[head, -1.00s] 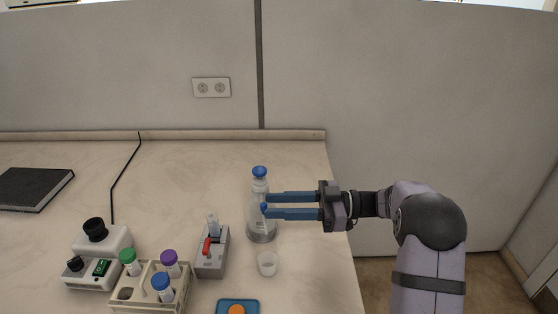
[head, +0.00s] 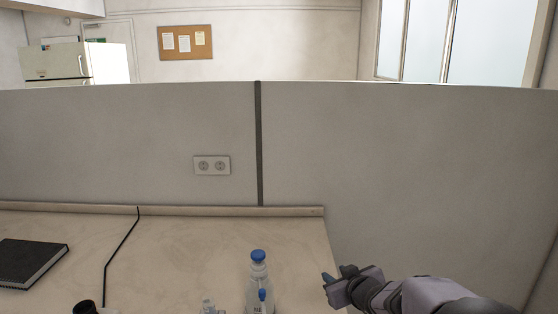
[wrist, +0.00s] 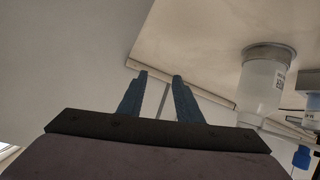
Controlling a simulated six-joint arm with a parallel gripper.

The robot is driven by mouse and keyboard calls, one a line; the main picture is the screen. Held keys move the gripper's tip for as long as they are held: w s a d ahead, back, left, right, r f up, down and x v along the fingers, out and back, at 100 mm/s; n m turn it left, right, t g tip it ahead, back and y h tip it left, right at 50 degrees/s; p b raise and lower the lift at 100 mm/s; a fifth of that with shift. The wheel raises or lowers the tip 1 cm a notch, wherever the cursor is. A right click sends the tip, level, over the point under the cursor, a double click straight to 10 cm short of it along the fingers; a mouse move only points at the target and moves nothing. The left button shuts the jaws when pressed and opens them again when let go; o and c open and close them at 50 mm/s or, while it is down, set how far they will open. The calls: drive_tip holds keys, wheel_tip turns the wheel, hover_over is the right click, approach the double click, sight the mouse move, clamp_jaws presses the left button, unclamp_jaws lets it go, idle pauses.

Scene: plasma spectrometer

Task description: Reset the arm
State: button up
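My gripper (head: 337,275) is at the lower right in the head view, to the right of the wash bottle and apart from it. Its fingers look foreshortened there. In the wrist view the two blue fingers (wrist: 160,78) stand apart with nothing between them, so it is open and empty. The clear bottle with a blue cap (head: 258,284) stands upright on the bench; its base is cut off by the frame.
A black notebook (head: 30,262) lies on the bench (head: 190,245) at the left, near a black cable (head: 122,245). Tops of a tube (head: 208,304) and a black-topped device (head: 84,307) show at the bottom edge. A partition (head: 120,145) with a socket (head: 211,165) stands behind.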

drive_tip(key=s+d+f+m+g+h, duration=0.1)
drive_tip(key=s+f, duration=0.1)
drive_tip(key=s, duration=0.2)
drive_tip(key=s+d+f+m+g+h, duration=0.1)
drive_tip(key=s+f+g, duration=0.1)
drive_tip(key=s, duration=0.3)
drive_tip(key=s+d+f+m+g+h+p, duration=0.1)
drive_tip(key=s+f+g, duration=0.1)
drive_tip(key=s, duration=0.3)
drive_tip(key=shift+d, duration=0.25)
drive_tip(key=s+g, duration=0.1)
drive_tip(key=s, duration=0.2)
drive_tip(key=s+f+g, duration=0.1)
drive_tip(key=s, duration=0.2)
drive_tip(key=s+a+f+m+g, duration=0.1)
drive_tip(key=s, duration=0.2)
drive_tip(key=shift+s+g+p, duration=0.15)
drive_tip(key=shift+g+p, duration=0.15)
drive_tip(key=shift+p, duration=0.05)
drive_tip(key=s+a+g, duration=0.1)
drive_tip(key=s, duration=0.2)
drive_tip(key=s+a+g, duration=0.1)
drive_tip(key=s, duration=0.2)
drive_tip(key=s+f+g+y, duration=0.1)
drive_tip(key=s, duration=0.2)
drive_tip(key=shift+s+a+m, duration=0.3)
drive_tip(key=shift+s+a, duration=0.1)
